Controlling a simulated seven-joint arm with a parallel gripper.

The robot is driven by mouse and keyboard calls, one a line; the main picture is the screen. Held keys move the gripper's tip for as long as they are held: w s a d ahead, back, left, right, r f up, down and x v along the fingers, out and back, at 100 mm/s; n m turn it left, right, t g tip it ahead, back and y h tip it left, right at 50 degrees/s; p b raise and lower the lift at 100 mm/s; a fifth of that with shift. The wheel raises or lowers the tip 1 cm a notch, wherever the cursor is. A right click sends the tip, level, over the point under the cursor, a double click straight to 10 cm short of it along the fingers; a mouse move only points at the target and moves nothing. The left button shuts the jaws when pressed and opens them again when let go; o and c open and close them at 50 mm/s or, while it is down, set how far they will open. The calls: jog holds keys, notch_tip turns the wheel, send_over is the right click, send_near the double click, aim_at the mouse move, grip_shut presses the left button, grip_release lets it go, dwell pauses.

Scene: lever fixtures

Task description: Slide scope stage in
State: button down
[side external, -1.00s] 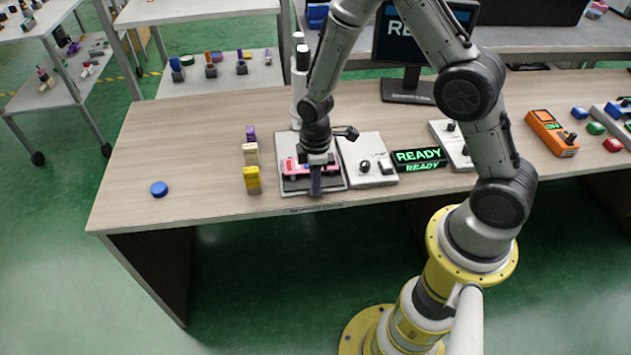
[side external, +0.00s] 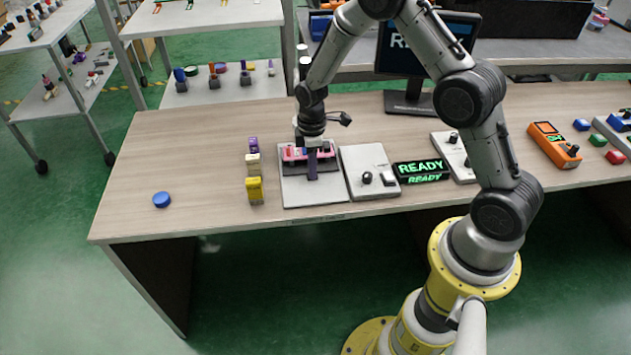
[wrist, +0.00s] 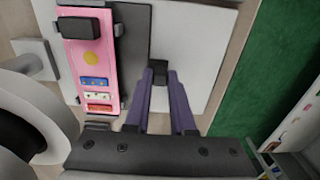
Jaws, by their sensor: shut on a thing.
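The scope stage (side external: 294,168) is a dark slab carrying a pink strip (side external: 290,154), on a light grey base plate (side external: 330,192). In the wrist view the pink strip (wrist: 92,55) has a yellow dot and several coloured labels, with black blocks at its ends. My gripper (side external: 312,176) points down at the front of the stage. In the wrist view its two purple fingers (wrist: 159,78) are shut on a small black handle (wrist: 159,97) beside the stage.
A grey box with a black knob (side external: 367,178) stands close to the right. Yellow (side external: 254,190) and cream (side external: 253,165) blocks stand to the left, with a blue disc (side external: 161,200) farther left. A READY sign (side external: 421,168) lies farther right. The table's left part is mostly clear.

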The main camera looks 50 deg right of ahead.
jog(key=shift+w+d+r, duration=0.1)
jog(key=shift+w+d, duration=0.6)
jog(key=shift+w, duration=0.05)
jog(key=c, duration=0.8)
grip_release()
jog(key=shift+o, duration=0.2)
jog(key=shift+r, duration=0.15)
notch_tip(320, 180, up, 14)
jog(key=shift+f, duration=0.25)
